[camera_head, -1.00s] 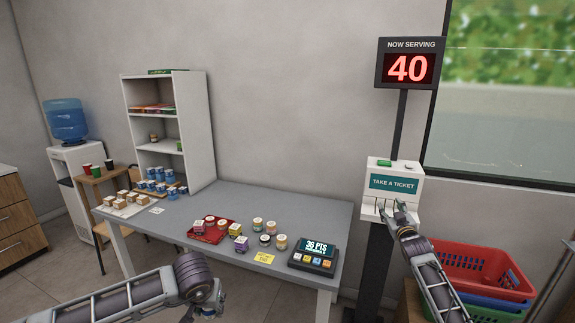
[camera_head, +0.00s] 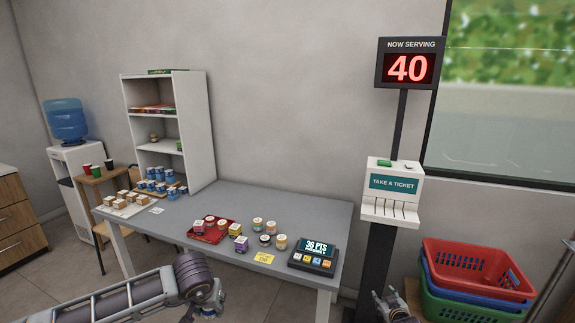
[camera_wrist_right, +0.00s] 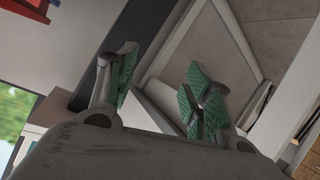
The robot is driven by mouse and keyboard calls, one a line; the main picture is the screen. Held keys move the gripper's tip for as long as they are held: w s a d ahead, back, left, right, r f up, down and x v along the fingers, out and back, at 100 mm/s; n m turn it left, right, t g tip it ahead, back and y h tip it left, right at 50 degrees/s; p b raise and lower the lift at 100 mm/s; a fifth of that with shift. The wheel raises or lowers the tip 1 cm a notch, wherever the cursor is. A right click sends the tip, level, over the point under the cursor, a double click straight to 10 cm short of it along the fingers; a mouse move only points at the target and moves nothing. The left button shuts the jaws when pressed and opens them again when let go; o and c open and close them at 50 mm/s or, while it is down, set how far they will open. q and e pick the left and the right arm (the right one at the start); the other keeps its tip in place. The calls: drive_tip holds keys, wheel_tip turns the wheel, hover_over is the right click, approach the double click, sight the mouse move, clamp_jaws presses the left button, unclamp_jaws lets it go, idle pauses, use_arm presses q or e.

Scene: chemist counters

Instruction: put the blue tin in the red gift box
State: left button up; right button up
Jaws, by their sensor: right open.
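Several blue tins with pale lids (camera_head: 160,187) stand in a group at the table's far left end. My left gripper (camera_head: 207,306) is low at the table's front, partly cut off by the lower edge; a small bluish patch shows at its fingers, but I cannot tell whether it is a held tin. My right gripper (camera_head: 384,305) is low in front of the ticket stand; in the right wrist view its green-padded fingers (camera_wrist_right: 160,90) are apart with nothing between them. I cannot pick out a red gift box; a shallow red tray (camera_head: 205,238) on the table holds small jars and boxes.
The grey table (camera_head: 290,207) has free room at its back. A points terminal (camera_head: 313,257) and a yellow card (camera_head: 264,258) are at its right front. The ticket dispenser (camera_head: 391,190) stands right of it. Stacked baskets (camera_head: 478,270) are at far right; a white shelf (camera_head: 195,130) stands behind.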

drive_tip(key=s+a+f+g, duration=0.3)
drive_tip(key=s+f+g, duration=0.3)
drive_tip(key=s+f, duration=2.2)
drive_tip(key=s+a+f+g, duration=0.1)
drive_tip(key=s+f, duration=0.3)
drive_tip(key=s, duration=0.7)
drive_tip(key=s+f+g, duration=0.2)
drive_tip(key=s+f, duration=0.2)
drive_tip(key=s, duration=0.8)
drive_tip(key=s+a+f+g, duration=0.1)
drive_tip(key=s+f, duration=0.4)
drive_tip(key=s, duration=0.7)
drive_tip(key=shift+s+a+g, duration=0.15)
drive_tip(key=shift+a+g, duration=0.2)
drive_tip(key=shift+g, duration=0.45)
drive_tip(key=shift+d, duration=0.1)
